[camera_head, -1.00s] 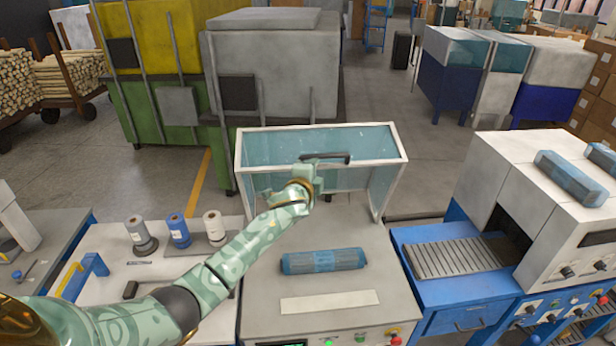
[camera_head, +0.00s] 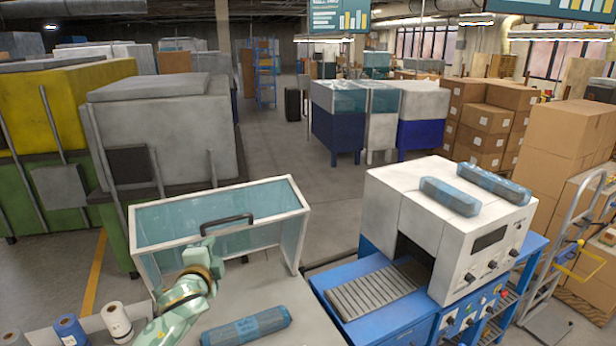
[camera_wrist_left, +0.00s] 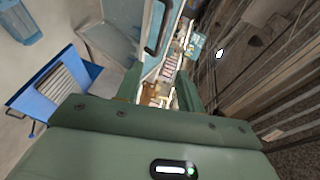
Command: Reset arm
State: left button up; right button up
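My left gripper (camera_head: 202,250) is in front of the raised clear hood (camera_head: 160,228), just below and left of the hood's dark handle (camera_head: 228,221). In the left wrist view its two fingers (camera_wrist_left: 159,88) stand apart with nothing held between them. The handle also shows in that view (camera_wrist_left: 157,30), beyond the fingertips. The head view does not make clear whether the gripper touches the handle. My left arm reaches in from the bottom of the head view. My right gripper is in neither view.
A blue wrapped bundle (camera_head: 245,326) lies on the machine's bed beneath the hood. A blue roller conveyor (camera_head: 372,290) leads into a white tunnel machine (camera_head: 432,215) at right, with two more bundles on top. Several rolls stand at lower left. Cartons and a hand truck are at right.

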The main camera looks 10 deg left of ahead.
pick_arm(q)
jog(key=s+d+f+n+g, duration=0.1)
jog(key=s+f+n+g, duration=0.1)
jog(key=s+f, duration=0.35)
jog(key=s+d+f+n+g, duration=0.1)
jog(key=s+d+f, duration=0.1)
jog(key=s, duration=0.6)
jog(key=s+a+f+n+g+y, duration=0.15)
jog(key=s+n+g, duration=0.3)
jog(key=s, duration=1.65)
jog(key=s+d+f+g+h+b, duration=0.25)
jog(key=f+b, duration=0.65)
jog(key=f, duration=1.3)
jog(key=s+d+f+g+h+b, duration=0.1)
jog(key=d+f+b, duration=0.45)
jog(key=f, duration=1.75)
jog(key=s+a+f+n+g+b, duration=0.1)
jog(key=s+f+b, duration=0.7)
jog(key=f, duration=0.6)
jog(key=s+a+f+n+g+h+b, duration=0.1)
jog(key=s+a+f+n+g+b, duration=0.1)
jog(key=s+f+b, duration=0.6)
jog(key=s+f, duration=0.4)
jog(key=f, duration=0.2)
jog(key=shift+a, duration=0.15)
jog(key=shift+f, duration=0.1)
